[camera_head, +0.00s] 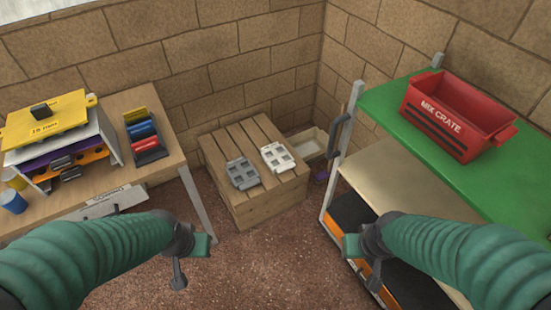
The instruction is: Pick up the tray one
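Two small trays with square openings lie side by side on a slatted wooden crate (226,150) in the middle of the view. One is a grey tray (242,173) on the left, and the other is a white tray (278,157) on the right. I cannot tell which of them is tray one. My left gripper (192,258) is in front and to the left of the crate, apart from both trays. My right gripper (362,260) is in front and to the right, beside the green-topped cart. Neither visibly holds anything; their finger openings are unclear.
A wooden table (120,99) at left bears a yellow-topped organizer (46,118), a rack of coloured items (145,138) and blue cups (13,201). A green-topped cart (400,95) at right bears a red crate (456,115). Brown floor (265,250) lies clear between.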

